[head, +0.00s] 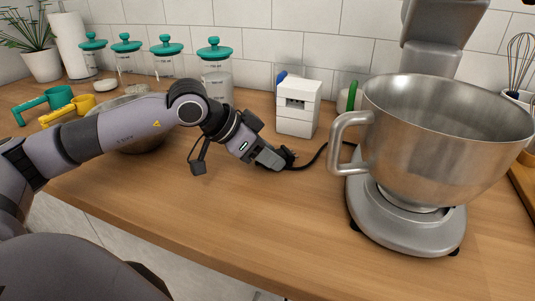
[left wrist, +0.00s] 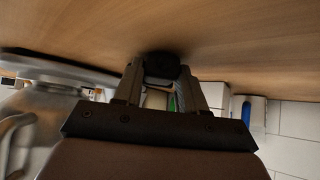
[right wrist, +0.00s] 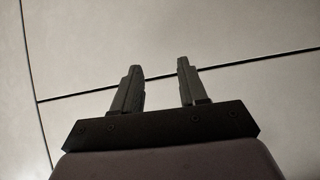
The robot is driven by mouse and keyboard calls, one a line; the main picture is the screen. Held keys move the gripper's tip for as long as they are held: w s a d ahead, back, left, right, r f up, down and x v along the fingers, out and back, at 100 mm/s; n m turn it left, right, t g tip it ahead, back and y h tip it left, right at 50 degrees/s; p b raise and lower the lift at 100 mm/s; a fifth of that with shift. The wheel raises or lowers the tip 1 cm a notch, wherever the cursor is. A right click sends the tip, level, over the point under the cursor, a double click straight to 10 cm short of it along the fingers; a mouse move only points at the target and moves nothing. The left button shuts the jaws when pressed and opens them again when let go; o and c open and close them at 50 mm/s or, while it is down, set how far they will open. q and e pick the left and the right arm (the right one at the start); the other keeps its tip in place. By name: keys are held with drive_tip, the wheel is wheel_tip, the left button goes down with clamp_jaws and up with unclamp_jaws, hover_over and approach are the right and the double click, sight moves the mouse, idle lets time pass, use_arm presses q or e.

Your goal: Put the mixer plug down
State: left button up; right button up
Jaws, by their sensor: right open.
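The stand mixer (head: 408,215) is silver with a big steel bowl and stands on the right of the wooden counter in the head view. Its black cord (head: 308,163) runs left to the black mixer plug (head: 289,155). My left gripper (head: 275,158) is low over the counter, shut on the plug. In the left wrist view the dark plug (left wrist: 163,66) sits between the fingertips, close to the wood. I cannot tell whether it touches the counter. My right gripper (right wrist: 158,75) is open and empty above pale floor tiles in the right wrist view.
A white outlet block (head: 298,107) stands just behind the left gripper. Teal-lidded jars (head: 216,75) line the wall. A metal bowl (head: 140,139) is partly hidden behind my left arm. The counter (head: 270,225) in front of the gripper is clear up to its front edge.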

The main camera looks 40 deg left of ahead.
use_arm(q)
drive_tip(key=o, duration=0.4)
drive_tip(key=shift+c, duration=0.2)
drive_tip(key=shift+r, duration=0.15)
